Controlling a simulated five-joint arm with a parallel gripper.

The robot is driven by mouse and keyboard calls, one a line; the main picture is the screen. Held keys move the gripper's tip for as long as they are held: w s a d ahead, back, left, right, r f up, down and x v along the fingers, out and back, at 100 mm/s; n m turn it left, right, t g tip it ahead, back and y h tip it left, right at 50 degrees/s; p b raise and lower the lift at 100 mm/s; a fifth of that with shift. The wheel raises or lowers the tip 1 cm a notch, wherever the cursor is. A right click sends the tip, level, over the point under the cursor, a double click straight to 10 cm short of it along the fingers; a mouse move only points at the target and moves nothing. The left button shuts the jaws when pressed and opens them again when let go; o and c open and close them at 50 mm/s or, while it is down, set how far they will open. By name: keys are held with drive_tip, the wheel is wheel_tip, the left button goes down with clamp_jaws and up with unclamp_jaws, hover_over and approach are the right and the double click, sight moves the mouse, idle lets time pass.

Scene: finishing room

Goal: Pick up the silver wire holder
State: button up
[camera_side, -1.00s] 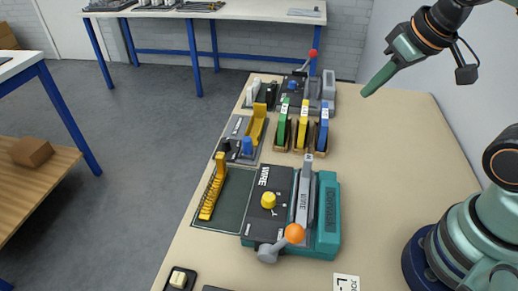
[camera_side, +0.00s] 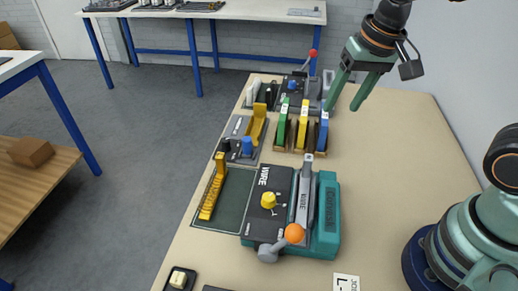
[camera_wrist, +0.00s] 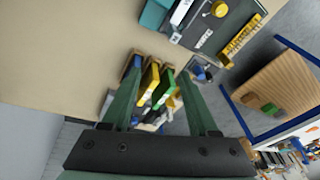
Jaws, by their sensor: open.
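No piece is plainly marked as the silver wire holder. A long grey bar with lettering (camera_side: 304,195) lies on the near teal machine (camera_side: 328,215); a smaller grey block (camera_side: 328,84) stands at the far machine, partly beside my gripper. My gripper (camera_side: 341,107) points down above the far right part of the bench, right of the coloured holders, its two green fingers apart and nothing between them. In the wrist view my gripper (camera_wrist: 160,70) frames the yellow holder (camera_wrist: 149,80) and green holder (camera_wrist: 163,88) from above, apart from them.
Green, yellow and blue holders (camera_side: 322,128) stand in wooden stands. The near machine has a black plate, yellow knob and orange-ball lever (camera_side: 294,233). The far machine has a red-ball lever (camera_side: 312,54). The bench's right side (camera_side: 400,150) is clear.

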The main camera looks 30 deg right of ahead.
sight(308, 160)
drive_tip(key=a+f+m+g, duration=0.1)
drive_tip(key=f, duration=0.3)
drive_tip(key=w+a+f+m+g, duration=0.1)
drive_tip(key=a+f+m, duration=0.1)
drive_tip(key=f, duration=0.2)
drive_tip(key=a+f+m+g, duration=0.1)
drive_tip(key=a+f, duration=0.1)
drive_tip(key=f, duration=0.2)
drive_tip(key=shift+w+a+f+m, duration=0.2)
drive_tip(key=shift+w+m, duration=0.1)
drive_tip(key=shift+m, duration=0.1)
drive_tip(key=shift+w+d+f, duration=0.1)
drive_tip(key=shift+w+f, duration=0.05)
drive_tip(key=shift+f, duration=1.2)
drive_tip(key=shift+w+d+f, duration=0.1)
drive_tip(key=shift+w+f, duration=0.05)
drive_tip(key=shift+f, duration=1.15)
clamp_jaws()
